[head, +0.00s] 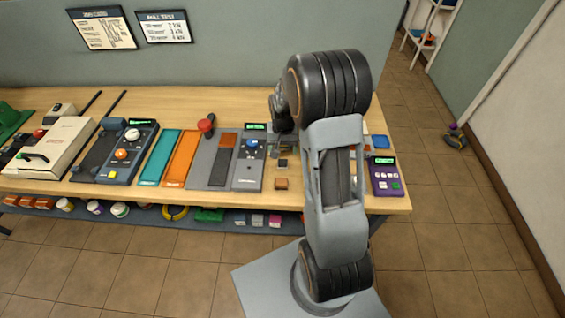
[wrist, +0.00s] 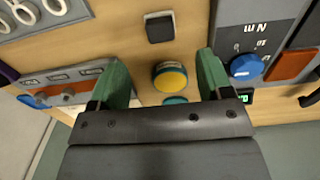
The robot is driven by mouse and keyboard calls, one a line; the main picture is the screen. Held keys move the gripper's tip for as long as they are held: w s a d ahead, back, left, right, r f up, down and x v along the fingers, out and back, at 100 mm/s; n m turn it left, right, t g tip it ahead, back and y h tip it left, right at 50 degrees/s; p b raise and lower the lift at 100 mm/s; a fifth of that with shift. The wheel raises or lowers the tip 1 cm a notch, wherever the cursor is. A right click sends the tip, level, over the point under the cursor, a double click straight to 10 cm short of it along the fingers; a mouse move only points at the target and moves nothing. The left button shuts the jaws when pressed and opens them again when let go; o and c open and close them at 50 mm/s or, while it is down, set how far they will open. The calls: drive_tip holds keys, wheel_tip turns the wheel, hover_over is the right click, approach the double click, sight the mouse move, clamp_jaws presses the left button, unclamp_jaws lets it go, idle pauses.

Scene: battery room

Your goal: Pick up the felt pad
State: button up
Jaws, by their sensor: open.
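My gripper (wrist: 162,64) is open and empty, its two green fingers pointing down toward the wooden bench. Between the fingers in the wrist view is a round piece with a yellow top and teal rim (wrist: 170,76). A second teal piece (wrist: 175,100) shows partly behind it, cut off by the gripper body. A small dark square block (wrist: 160,27) lies beyond the fingertips; it also shows in the head view (head: 283,163). I cannot tell for certain which of these is the felt pad. In the head view my arm hides most of the gripper area.
A grey device with a blue knob (wrist: 246,67) stands close to the right finger; a grey panel (wrist: 60,80) lies left. In the head view a brown block (head: 281,184) sits near the bench's front edge, and a purple keypad (head: 386,176) sits at the right end.

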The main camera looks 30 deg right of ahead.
sight(283, 161)
drive_tip(key=shift+f+p, duration=1)
drive_tip(key=shift+f, duration=2.95)
drive_tip(key=c, duration=1)
